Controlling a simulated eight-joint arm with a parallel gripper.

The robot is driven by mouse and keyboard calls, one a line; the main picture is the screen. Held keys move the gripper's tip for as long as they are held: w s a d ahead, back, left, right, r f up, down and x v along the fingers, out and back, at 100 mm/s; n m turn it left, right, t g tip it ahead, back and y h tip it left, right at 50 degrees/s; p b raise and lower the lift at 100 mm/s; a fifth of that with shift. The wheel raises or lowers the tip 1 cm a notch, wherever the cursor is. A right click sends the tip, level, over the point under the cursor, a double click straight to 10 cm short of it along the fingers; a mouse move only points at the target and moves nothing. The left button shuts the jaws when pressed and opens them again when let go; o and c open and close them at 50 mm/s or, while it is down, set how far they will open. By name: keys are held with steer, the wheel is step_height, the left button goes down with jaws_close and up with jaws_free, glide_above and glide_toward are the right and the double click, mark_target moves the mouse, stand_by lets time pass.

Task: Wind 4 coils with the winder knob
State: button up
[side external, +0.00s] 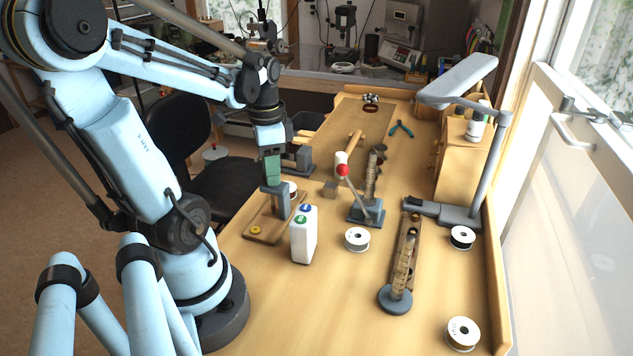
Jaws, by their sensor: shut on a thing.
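A small winder with a wooden base (264,232) and a grey upright (282,205) stands near the table's left edge in the side external view. My gripper (273,187) points down at its top, close against the upright. The jaws are shut on a part there that looks like the winder knob; the fingers hide most of it. A small yellow ring or disc (256,230) lies on the near end of the base. Any wire coils on the winder are too small to tell.
A white bottle (304,236) stands close to the winder. A red-knobbed lever tool (365,207), a ring mandrel (398,280) and white spools (357,239) (463,333) stand to the right. A lamp (465,170) rises at the right edge. The front table is mostly clear.

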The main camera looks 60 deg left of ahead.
steer(key=m, duration=0.5)
steer(key=shift+d+m, duration=0.1)
steer(key=shift+m, duration=0.2)
steer(key=m, duration=0.6)
steer(key=shift+s, duration=0.1)
steer(key=m, duration=0.5)
steer(key=shift+s+m, duration=0.1)
steer(key=shift+m, duration=0.3)
steer(key=m, duration=0.6)
steer(key=o, duration=1)
steer(key=shift+o, duration=0.2)
